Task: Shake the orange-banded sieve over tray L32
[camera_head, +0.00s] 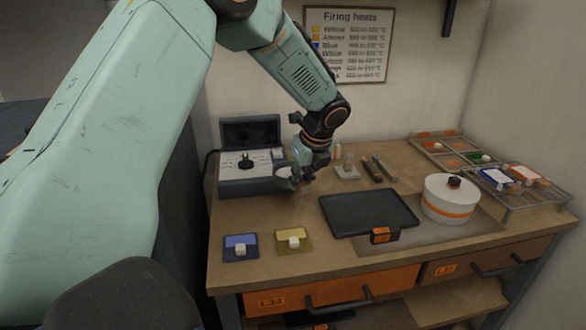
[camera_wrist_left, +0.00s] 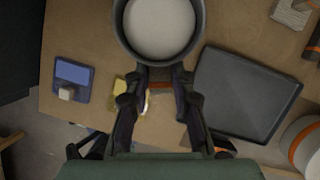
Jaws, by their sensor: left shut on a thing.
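My left gripper (camera_head: 302,184) is shut on the sieve, a small round dark-rimmed cup (camera_head: 284,173) full of white powder. In the left wrist view the sieve (camera_wrist_left: 160,28) stands out beyond the fingers (camera_wrist_left: 160,84), with an orange part between them. The gripper is above the table, left of the dark rectangular tray (camera_head: 360,205). The tray has an orange tag (camera_head: 380,235) at its front edge; I cannot read it surely. The tray (camera_wrist_left: 248,92) lies right of the fingers in the wrist view. My right gripper is not in view.
A white lidded pot with an orange band (camera_head: 450,200) stands right of the tray. A grey control box (camera_head: 250,178) is behind left. Blue (camera_head: 240,252) and yellow (camera_head: 292,243) sample cards lie at the front left. A wire rack (camera_head: 530,183) is at the right.

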